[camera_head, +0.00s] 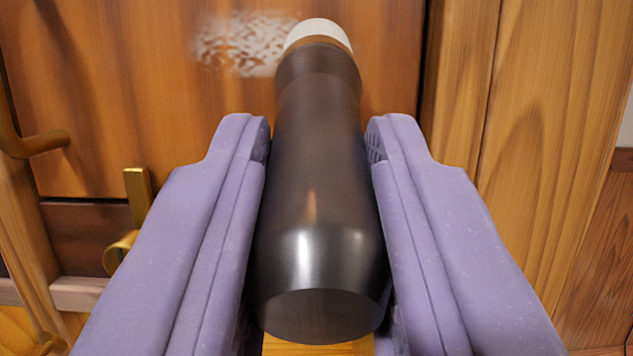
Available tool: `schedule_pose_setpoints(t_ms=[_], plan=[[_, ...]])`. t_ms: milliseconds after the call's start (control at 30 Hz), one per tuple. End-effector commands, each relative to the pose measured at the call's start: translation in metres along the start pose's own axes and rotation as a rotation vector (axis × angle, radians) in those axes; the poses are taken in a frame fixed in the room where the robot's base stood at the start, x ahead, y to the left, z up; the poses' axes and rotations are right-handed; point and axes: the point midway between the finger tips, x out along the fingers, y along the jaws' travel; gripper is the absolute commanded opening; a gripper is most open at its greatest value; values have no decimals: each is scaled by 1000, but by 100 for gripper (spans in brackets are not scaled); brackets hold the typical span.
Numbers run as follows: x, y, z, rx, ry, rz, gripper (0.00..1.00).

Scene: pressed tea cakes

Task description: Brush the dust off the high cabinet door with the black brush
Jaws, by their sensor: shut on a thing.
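My gripper (317,140) has two purple fingers and is shut on the black brush (318,190). The brush's dark, glossy handle points back toward the camera. Its pale tip (319,35) points away, toward the cabinet door (150,120). The door is reddish-brown wood. A whitish, speckled patch of dust (240,45) lies on the door, just left of the brush tip. The tip overlaps the patch's right edge in the picture. I cannot tell whether the tip touches the door. Part of the patch may be hidden behind the brush.
A brown bar handle (40,143) sticks out at the left. A brass fitting (137,195) with a curled lower part sits below the door's edge. A lighter wooden panel (530,130) stands at the right, with a pale wall strip beyond it.

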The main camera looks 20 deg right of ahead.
Motion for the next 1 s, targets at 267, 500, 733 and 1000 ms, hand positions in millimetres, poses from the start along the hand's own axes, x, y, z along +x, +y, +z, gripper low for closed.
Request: schedule_pose_setpoints(t_ms=[267,500,733,1000], plan=[[-1,24,1,0,0,3,0],[1,18,0,0,1,-1,0],[0,-4,0,-1,0,-2,0],[-1,-17,0,0,0,-1,0]])
